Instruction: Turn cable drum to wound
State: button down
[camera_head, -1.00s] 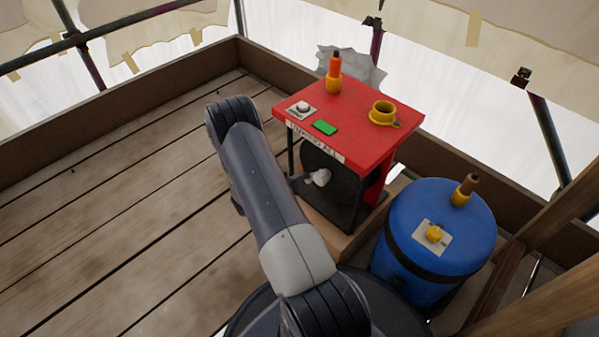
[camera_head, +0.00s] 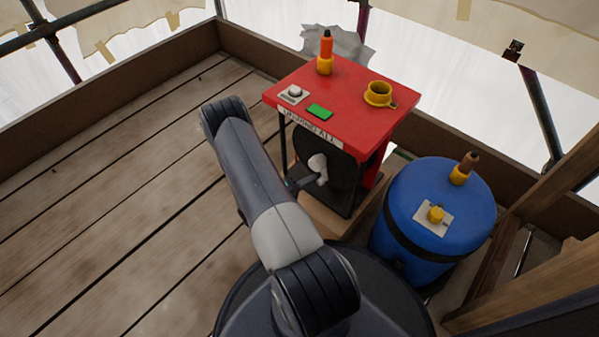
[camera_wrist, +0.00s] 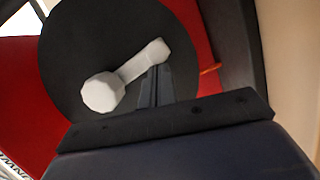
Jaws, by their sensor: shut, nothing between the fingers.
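The cable drum is a black disc (camera_head: 338,172) on its side under a red-topped stand (camera_head: 345,100). It has a pale grey crank handle (camera_head: 317,164) on its face. In the wrist view the disc (camera_wrist: 85,45) fills the upper middle, and the crank (camera_wrist: 103,92) runs from a thick knob up right to a smaller end. My gripper (camera_wrist: 155,82) is shut and empty, its fingertips close against or just in front of the crank's arm; contact cannot be told. In the head view my gripper (camera_head: 297,184) is partly hidden beside the crank.
The stand top holds an orange-and-yellow handle (camera_head: 325,55), a yellow ring cup (camera_head: 379,93), a green block (camera_head: 319,111) and a white button (camera_head: 294,92). A blue barrel (camera_head: 440,200) stands right. Bare planks (camera_head: 110,200) lie left, edged by a low wooden board.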

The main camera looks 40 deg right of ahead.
aim_at(342, 178)
jog(key=s+n, duration=0.2)
jog(key=shift+d+n+h, duration=0.1)
jog(key=shift+n+h, duration=0.3)
jog(key=shift+s+r, duration=0.1)
jog(key=shift+s, duration=0.5)
jog(key=shift+s+d+r, duration=0.1)
jog(key=shift+s+r, duration=0.3)
jog(key=shift+s, duration=0.45)
jog(key=shift+s+r+p, duration=0.35)
jog(key=shift+s+r, duration=0.2)
jog(key=shift+s, duration=0.15)
jog(key=shift+s+d+r+p, duration=0.1)
jog(key=shift+s+r+p, duration=0.45)
jog(key=shift+s+r, duration=0.45)
jog(key=shift+r, duration=0.25)
jog(key=shift+w+r, duration=0.1)
jog(key=shift+w, duration=0.05)
